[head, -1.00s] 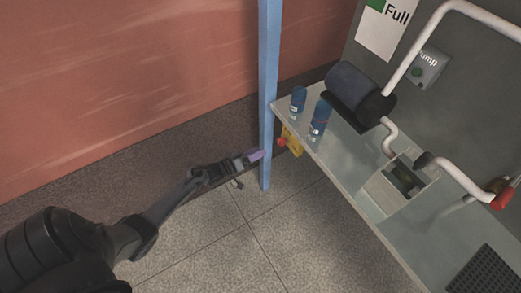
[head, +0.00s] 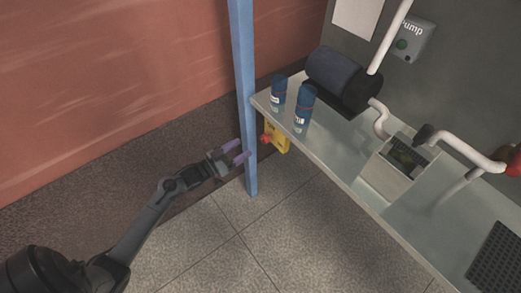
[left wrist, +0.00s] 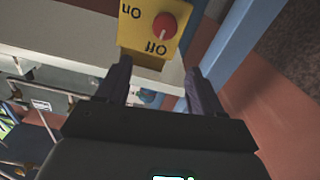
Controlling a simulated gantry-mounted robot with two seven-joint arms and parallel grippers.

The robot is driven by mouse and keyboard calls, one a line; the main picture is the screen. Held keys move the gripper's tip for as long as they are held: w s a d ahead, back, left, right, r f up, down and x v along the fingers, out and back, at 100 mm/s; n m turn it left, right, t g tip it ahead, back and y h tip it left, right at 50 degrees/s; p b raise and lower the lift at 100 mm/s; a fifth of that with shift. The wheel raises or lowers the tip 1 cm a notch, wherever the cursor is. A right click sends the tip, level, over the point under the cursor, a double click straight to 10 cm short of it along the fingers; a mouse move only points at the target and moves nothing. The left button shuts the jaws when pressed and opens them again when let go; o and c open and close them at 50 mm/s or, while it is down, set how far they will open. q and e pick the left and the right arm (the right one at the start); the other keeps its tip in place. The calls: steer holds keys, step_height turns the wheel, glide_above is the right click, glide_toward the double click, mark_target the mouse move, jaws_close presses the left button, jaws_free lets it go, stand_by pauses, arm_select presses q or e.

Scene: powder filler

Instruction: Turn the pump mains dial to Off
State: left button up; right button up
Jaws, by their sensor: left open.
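The pump mains dial is a red round knob (left wrist: 164,22) on a yellow plate (left wrist: 148,40) marked "On" and "Off", upside down in the left wrist view. A pale line on the knob points down in that picture, to the "Off" side. In the head view the yellow plate (head: 281,138) hangs below the bench's near edge, just right of the blue post, with the red knob (head: 267,139) facing left. My left gripper (head: 240,153) is open and empty, by the post and short of the dial. Its two fingers (left wrist: 158,82) point toward the plate. My right gripper is not in view.
The blue post (head: 245,100) stands close beside my left gripper and the dial. The bench (head: 345,165) holds two blue cans (head: 304,108), a dark motor (head: 340,78), a box (head: 392,172) and white pipes. The floor in front is clear.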

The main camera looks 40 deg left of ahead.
mark_target(262, 140)
arm_select(q)
steer(key=b+x, duration=0.1)
steer(key=x, duration=0.2)
steer(key=f+b+x, duration=0.1)
steer(key=b+x, duration=0.1)
steer(key=x, duration=0.1)
steer(key=f+b+x, duration=0.1)
steer(key=x, duration=0.3)
steer(key=shift+w+f, duration=0.1)
steer(key=shift+f, duration=0.15)
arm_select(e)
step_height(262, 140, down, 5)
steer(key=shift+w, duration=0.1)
arm_select(q)
steer(key=c, duration=1.1)
steer(key=shift+o, duration=0.2)
steer(key=shift+r+n+p, duration=0.25)
steer(key=shift+n+p, duration=0.25)
steer(key=shift+p, duration=0.75)
steer(key=shift+f+n+p, duration=0.1)
steer(key=shift+n+p, duration=0.3)
steer(key=shift+f, duration=0.15)
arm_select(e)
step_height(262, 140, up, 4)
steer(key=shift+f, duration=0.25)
